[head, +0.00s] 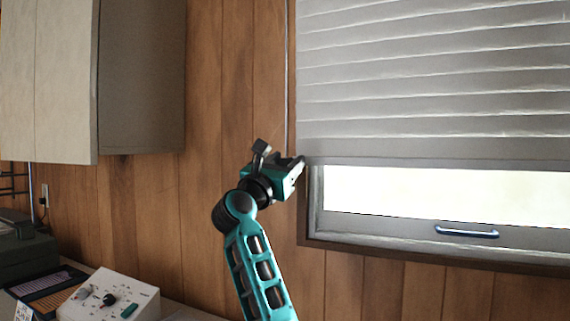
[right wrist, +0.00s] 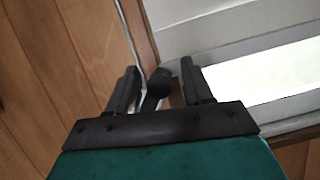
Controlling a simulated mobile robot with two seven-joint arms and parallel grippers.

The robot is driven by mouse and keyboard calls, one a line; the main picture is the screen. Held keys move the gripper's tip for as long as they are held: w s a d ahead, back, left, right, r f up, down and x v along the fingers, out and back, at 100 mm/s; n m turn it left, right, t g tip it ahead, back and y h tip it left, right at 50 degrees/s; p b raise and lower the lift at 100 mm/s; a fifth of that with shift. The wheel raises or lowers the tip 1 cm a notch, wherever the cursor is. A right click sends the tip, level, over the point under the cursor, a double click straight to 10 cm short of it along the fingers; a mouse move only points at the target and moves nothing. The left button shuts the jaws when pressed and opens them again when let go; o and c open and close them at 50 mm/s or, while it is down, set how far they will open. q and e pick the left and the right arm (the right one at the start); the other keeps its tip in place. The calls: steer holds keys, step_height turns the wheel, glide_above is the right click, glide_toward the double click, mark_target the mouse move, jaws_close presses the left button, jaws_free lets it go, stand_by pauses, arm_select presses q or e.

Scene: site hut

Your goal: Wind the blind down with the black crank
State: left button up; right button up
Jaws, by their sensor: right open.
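The grey blind (head: 430,90) hangs over the upper part of the window, its bottom edge above a bright strip of glass. A thin metal rod (head: 287,75) runs down the wall at the blind's left edge. My right gripper (head: 279,156) is at the rod's lower end. In the right wrist view my right gripper (right wrist: 160,72) is open, with the black crank (right wrist: 155,88) showing between its two fingers. I cannot tell whether either finger touches it. In the head view the crank is hidden by the gripper. My left gripper is not in view.
A wall cabinet (head: 140,80) hangs at upper left. A white control box (head: 108,297) with knobs stands on the counter at lower left. The wood wall between is bare.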

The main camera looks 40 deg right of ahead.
jaws_close()
stand_by(0.3)
steer(key=shift+f+m, duration=0.15)
steer(key=shift+m, duration=0.15)
